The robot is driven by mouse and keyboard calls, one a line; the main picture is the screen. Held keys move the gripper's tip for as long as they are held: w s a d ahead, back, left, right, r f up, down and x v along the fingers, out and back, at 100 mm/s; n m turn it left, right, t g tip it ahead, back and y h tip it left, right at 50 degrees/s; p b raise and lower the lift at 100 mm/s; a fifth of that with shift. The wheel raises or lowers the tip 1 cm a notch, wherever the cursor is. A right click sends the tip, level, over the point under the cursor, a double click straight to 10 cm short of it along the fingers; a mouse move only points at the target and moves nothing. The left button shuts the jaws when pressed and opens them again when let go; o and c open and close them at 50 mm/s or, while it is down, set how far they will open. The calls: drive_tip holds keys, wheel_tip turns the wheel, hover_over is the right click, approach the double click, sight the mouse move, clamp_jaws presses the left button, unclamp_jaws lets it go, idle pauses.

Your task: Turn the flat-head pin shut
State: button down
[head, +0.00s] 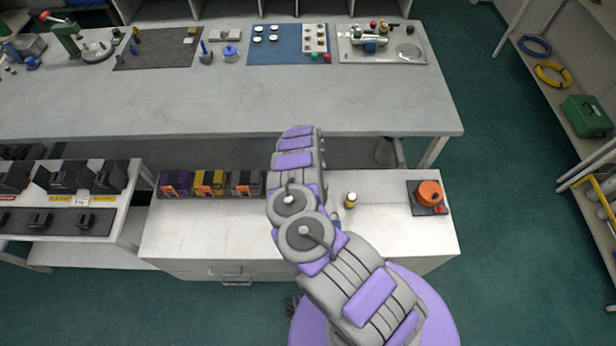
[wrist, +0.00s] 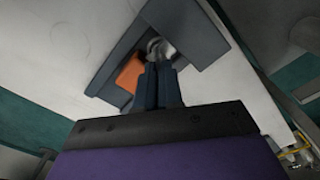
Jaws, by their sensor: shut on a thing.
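In the wrist view my gripper (wrist: 158,68) has its two dark fingers close together on a small pale, metallic-looking piece, which I take for the flat-head pin (wrist: 163,47). The fingertips cover part of it, so its turn angle cannot be told. It sits within a dark grey housing (wrist: 188,30), with an orange part (wrist: 130,73) just left of the fingers. In the head view my arm hides my gripper and the pin.
A long grey bench (head: 400,105) lies behind. Shelves flank the right side.

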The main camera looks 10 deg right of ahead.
drive_tip(key=m, duration=0.4)
drive_tip(key=shift+w+a+r+m, duration=0.1)
drive_tip(key=shift+w+m, duration=0.1)
drive_tip(key=shift+m, duration=0.1)
drive_tip(key=m+b, duration=0.1)
drive_tip(key=m, duration=0.1)
drive_tip(key=shift+m, duration=0.4)
drive_tip(key=m+b, duration=0.2)
drive_tip(key=shift+s+f+m+b, duration=0.1)
drive_tip(key=shift+f+m+b, duration=0.2)
drive_tip(key=shift+b, duration=0.1)
drive_tip(key=shift+r+m+b, duration=0.15)
drive_tip(key=shift+m+b, duration=0.35)
drive_tip(key=shift+b, duration=0.25)
drive_tip(key=shift+s, duration=0.1)
drive_tip(key=c, duration=1.3)
unclamp_jaws()
drive_tip(key=shift+r+p, duration=0.2)
drive_tip(key=shift+p, duration=0.15)
